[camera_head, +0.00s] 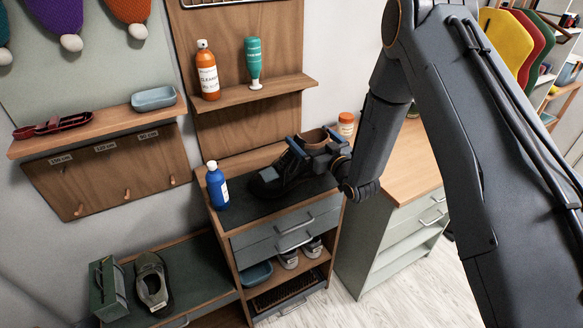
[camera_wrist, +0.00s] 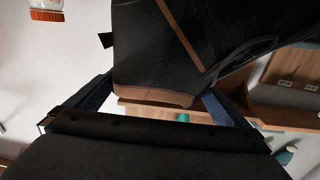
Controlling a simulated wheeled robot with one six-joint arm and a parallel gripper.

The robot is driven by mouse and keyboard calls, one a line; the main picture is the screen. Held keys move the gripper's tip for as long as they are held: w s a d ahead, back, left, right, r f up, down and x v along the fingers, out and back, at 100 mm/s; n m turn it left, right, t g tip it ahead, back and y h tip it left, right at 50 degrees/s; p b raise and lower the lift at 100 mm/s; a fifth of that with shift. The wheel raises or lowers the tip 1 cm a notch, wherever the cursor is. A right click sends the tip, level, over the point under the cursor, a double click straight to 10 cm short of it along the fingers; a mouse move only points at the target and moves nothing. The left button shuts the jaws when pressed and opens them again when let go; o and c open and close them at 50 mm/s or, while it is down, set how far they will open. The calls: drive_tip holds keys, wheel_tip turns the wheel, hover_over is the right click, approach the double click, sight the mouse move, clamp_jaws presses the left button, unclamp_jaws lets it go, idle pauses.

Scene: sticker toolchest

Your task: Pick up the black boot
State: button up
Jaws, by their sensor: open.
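The black boot (camera_head: 290,178) stands on the dark top of the small drawer cabinet (camera_head: 236,224), with brown trim at its collar. My gripper (camera_head: 299,160) is at the boot's upper part, with its jaws open. In the wrist view the boot (camera_wrist: 180,50) fills the upper middle, close to the camera. My gripper's fingers (camera_wrist: 158,98) show on the left and right of its brown-edged part. I cannot tell whether either finger touches the boot. My arm and gripper hide part of the boot in the head view.
A blue bottle (camera_head: 217,187) stands left of the boot. An orange-lidded jar (camera_head: 346,125) is behind my gripper on the wooden counter (camera_head: 408,160). A shelf (camera_head: 248,95) above holds an orange bottle (camera_head: 208,72) and a green bottle (camera_head: 253,62). Another shoe (camera_head: 151,284) is at lower left.

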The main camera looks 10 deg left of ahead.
drive_tip(key=shift+c, duration=0.4)
drive_tip(key=c, duration=1.4)
drive_tip(key=shift+w, duration=0.1)
drive_tip(key=shift+c, duration=1)
drive_tip(key=shift+r, duration=0.1)
